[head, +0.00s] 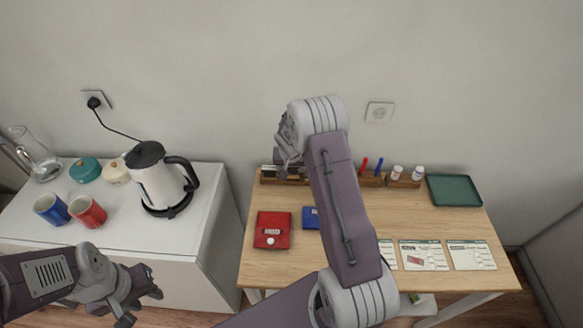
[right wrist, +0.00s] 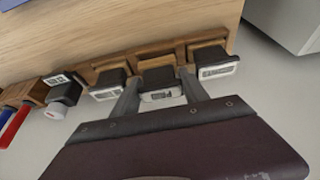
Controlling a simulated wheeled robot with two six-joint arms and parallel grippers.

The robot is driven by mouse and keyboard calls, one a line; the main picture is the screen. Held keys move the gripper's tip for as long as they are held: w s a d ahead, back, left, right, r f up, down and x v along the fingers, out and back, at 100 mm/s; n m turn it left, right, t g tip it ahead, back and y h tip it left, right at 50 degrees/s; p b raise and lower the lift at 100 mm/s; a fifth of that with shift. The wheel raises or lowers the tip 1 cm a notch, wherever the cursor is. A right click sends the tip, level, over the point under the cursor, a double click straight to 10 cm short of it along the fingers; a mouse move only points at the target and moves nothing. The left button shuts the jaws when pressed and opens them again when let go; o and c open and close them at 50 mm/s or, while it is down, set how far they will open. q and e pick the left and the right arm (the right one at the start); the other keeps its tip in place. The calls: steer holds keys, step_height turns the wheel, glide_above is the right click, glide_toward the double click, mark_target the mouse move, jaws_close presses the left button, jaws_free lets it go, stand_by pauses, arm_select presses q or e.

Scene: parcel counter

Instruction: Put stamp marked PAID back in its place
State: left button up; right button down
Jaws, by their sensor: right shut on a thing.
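My right gripper (right wrist: 158,95) is shut on a black stamp (right wrist: 161,84) with a white label, too small to read. The stamp is at the middle slot of the wooden rack (right wrist: 190,45), between two other black stamps, left (right wrist: 107,84) and right (right wrist: 214,64). Whether it is fully seated I cannot tell. In the head view my right gripper (head: 287,165) is at the rack's left end (head: 268,181), and my arm hides much of the rack. My left gripper (head: 142,296) hangs in front of the white cabinet, away from the rack; its jaw gap is unclear.
A red ink pad (head: 272,230) and a blue ink pad (head: 311,218) lie on the wooden table. Printed forms (head: 470,255) lie at the front right and a green tray (head: 453,190) at the back right. A kettle (head: 157,185) and mugs stand on the left cabinet.

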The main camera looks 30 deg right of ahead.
steer(key=shift+f+b, duration=0.8)
steer(key=shift+f, duration=0.1)
steer(key=c, duration=0.8)
jaws_free()
steer(key=shift+o, duration=0.2)
steer(key=shift+r, duration=0.15)
steer(key=shift+p+v, duration=0.95)
steer(key=shift+v, duration=1.6)
steer(key=shift+s, duration=0.1)
steer(key=shift+o, duration=0.2)
